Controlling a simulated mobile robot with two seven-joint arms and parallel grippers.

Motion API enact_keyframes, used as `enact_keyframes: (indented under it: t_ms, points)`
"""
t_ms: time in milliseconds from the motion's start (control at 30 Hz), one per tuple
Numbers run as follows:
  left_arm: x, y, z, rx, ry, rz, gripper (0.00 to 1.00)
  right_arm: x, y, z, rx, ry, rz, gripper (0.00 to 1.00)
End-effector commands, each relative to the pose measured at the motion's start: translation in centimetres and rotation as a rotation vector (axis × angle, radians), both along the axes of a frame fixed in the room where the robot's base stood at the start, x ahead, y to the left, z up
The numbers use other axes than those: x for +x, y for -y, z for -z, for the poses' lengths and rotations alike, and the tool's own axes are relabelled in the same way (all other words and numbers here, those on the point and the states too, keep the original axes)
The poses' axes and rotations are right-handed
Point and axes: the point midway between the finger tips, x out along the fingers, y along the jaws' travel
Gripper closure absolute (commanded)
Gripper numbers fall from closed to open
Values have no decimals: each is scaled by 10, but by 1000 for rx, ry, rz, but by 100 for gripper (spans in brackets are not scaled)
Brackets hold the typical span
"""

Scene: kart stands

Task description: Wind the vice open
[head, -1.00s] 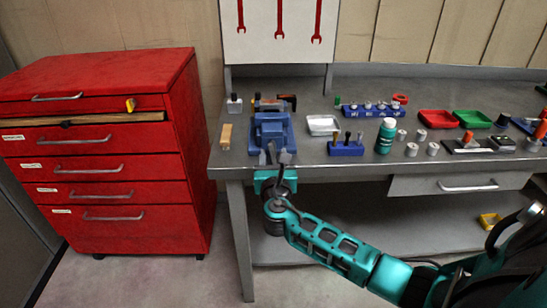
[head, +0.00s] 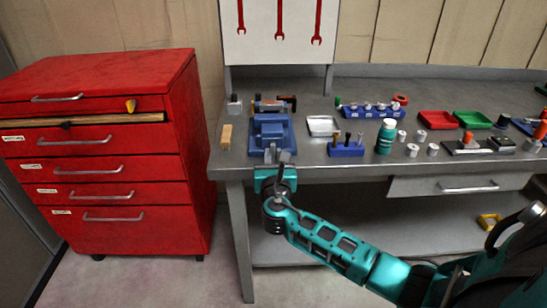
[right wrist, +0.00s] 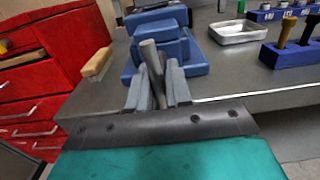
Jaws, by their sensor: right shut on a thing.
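The blue vice (head: 270,134) stands at the front left edge of the grey workbench. In the right wrist view the vice (right wrist: 168,48) fills the upper middle, with its grey handle bar (right wrist: 149,56) leaning towards me. My right gripper (head: 281,157) is at the vice's front, just off the bench edge. In the right wrist view its grey fingers (right wrist: 158,88) are shut on the handle, with the bar running up between them. The gap between the vice's jaws is not clear in either view. My left gripper is not in view.
A wooden block (head: 226,136) lies left of the vice and a metal tray (head: 322,125) right of it. A blue tool holder (head: 346,149) and a green bottle (head: 386,136) stand further right. A red drawer cabinet (head: 110,160) is at the left, its top drawer ajar.

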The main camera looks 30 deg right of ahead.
Motion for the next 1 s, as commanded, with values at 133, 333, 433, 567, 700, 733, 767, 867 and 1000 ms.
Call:
enact_keyframes:
  t_ms: [133,333,433,567,700,733,767,867,1000]
  points:
    - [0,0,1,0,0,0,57,0,0,1,9,4,0,100]
    - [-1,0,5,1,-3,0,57,0,-1,2,64,37,0,100]
    - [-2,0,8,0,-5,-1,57,0,0,2,116,69,1,100]
    - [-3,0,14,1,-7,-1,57,0,0,3,203,122,1,100]
    - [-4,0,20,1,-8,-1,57,-1,-1,4,315,190,1,100]
    - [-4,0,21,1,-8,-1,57,-1,-1,4,341,205,1,100]
    - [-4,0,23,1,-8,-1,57,0,-1,4,365,220,2,100]
    - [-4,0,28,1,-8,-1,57,0,-1,4,445,271,1,100]
    - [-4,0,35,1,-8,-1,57,0,-1,4,559,340,1,100]
